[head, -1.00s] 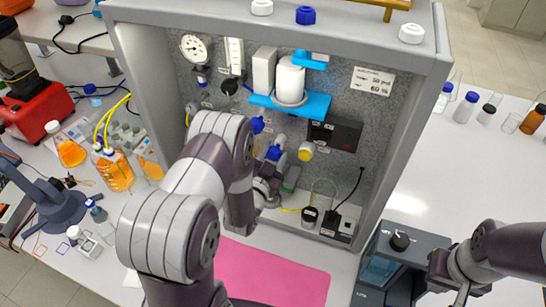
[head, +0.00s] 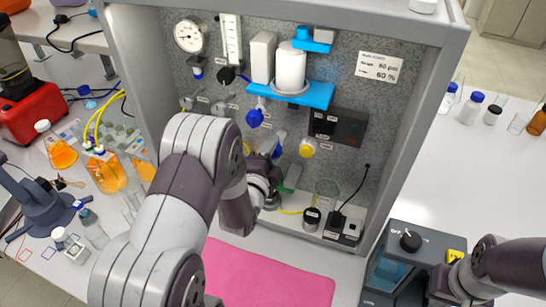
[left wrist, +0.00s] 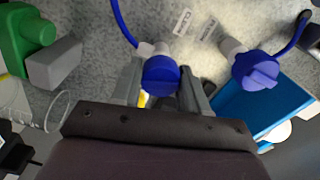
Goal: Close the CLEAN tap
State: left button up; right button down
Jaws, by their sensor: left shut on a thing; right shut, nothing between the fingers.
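A blue tap knob (left wrist: 160,76) sits between the fingers of my left gripper (left wrist: 162,90) in the left wrist view, and the gripper is shut on it. I take it for the CLEAN tap; its label on the panel is too small to read surely. In the head view my left gripper (head: 270,160) is at the panel, and my arm partly hides it and the tap. A second blue tap (head: 256,116) is just above; it also shows in the left wrist view (left wrist: 256,70). My right gripper (head: 442,282) is shut and empty at the lower right, beside a dark grey device.
A blue shelf (head: 318,97) with a white cylinder juts from the panel above the taps. A yellow knob (head: 307,147) is to the right. The pink mat (head: 270,275) is bare.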

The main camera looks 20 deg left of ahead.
pick_arm(q)
jog(key=shift+m+b, duration=1.55)
jog(key=shift+m, duration=0.65)
jog(key=o, duration=1)
jog(key=shift+w, duration=0.1)
jog(key=shift+o, duration=0.2)
jog(key=shift+f, duration=0.1)
jog(key=s+b, duration=0.2)
jog(key=s, duration=1)
jog(key=shift+s+d, duration=0.35)
jog(key=shift+d, duration=0.05)
